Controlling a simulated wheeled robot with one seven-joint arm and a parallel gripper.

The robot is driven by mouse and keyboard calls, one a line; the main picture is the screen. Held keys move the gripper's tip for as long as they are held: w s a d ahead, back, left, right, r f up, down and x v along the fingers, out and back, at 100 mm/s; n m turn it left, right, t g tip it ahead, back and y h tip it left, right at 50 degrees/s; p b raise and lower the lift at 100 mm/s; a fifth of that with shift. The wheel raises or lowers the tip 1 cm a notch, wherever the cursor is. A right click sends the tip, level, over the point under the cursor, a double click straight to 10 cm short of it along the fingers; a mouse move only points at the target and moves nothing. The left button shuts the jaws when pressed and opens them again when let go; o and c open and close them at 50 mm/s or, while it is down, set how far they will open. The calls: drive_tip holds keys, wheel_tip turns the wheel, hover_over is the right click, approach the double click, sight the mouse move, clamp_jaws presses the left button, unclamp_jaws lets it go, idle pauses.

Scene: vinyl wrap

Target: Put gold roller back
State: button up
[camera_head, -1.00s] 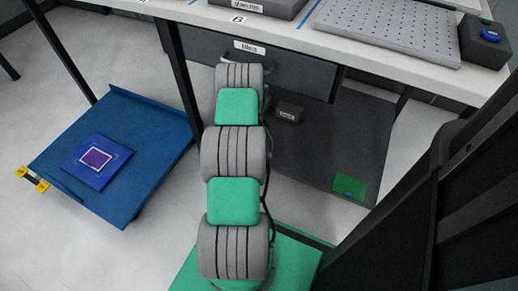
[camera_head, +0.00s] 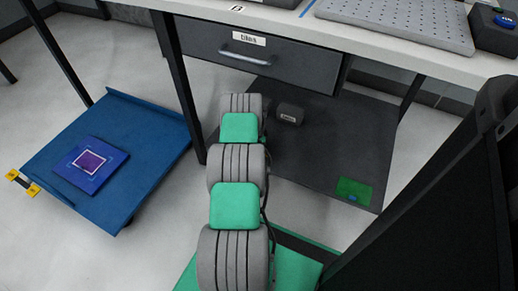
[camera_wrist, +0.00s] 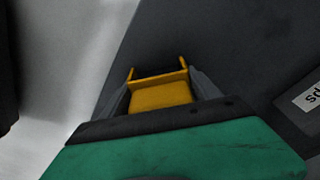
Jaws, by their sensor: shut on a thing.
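My gripper (camera_wrist: 160,88) is shut on a gold piece (camera_wrist: 160,95), which looks like the gold roller. Its flat gold body sits between the two grey fingers, and two thin prongs stick out ahead of it. Behind it in the wrist view are a dark flat surface and a pale floor-like area. In the head view my grey and green arm reaches down toward the dark low shelf (camera_head: 330,150) under the table. The gripper and the gold piece are hidden behind the arm there. I cannot tell whether the piece touches anything.
A small dark labelled box (camera_head: 290,114) stands on the low shelf; a green patch (camera_head: 354,190) lies at its right. A grey drawer (camera_head: 290,62) hangs under the white table (camera_head: 395,52). A blue cart (camera_head: 128,185) with a blue panel (camera_head: 91,165) and a yellow-ended bar (camera_head: 22,183) are left.

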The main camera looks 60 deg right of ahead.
drive_tip(key=shift+f+b, duration=0.45)
drive_tip(key=shift+f, duration=0.1)
drive_tip(key=c, duration=0.5)
drive_tip(key=o, duration=1.3)
drive_tip(key=shift+a, duration=0.1)
drive_tip(key=o, duration=0.5)
drive_tip(key=shift+a+f, duration=0.15)
drive_tip(key=shift+s+a+f, duration=0.1)
drive_tip(key=shift+s+a, duration=0.05)
drive_tip(key=r+p, duration=0.1)
drive_tip(key=r, duration=0.2)
drive_tip(key=r+p, duration=0.2)
drive_tip(key=r, duration=0.1)
drive_tip(key=w+r+p, duration=0.1)
drive_tip(key=r, duration=0.2)
drive_tip(key=shift+r+p, duration=0.15)
drive_tip(key=shift+p, duration=0.25)
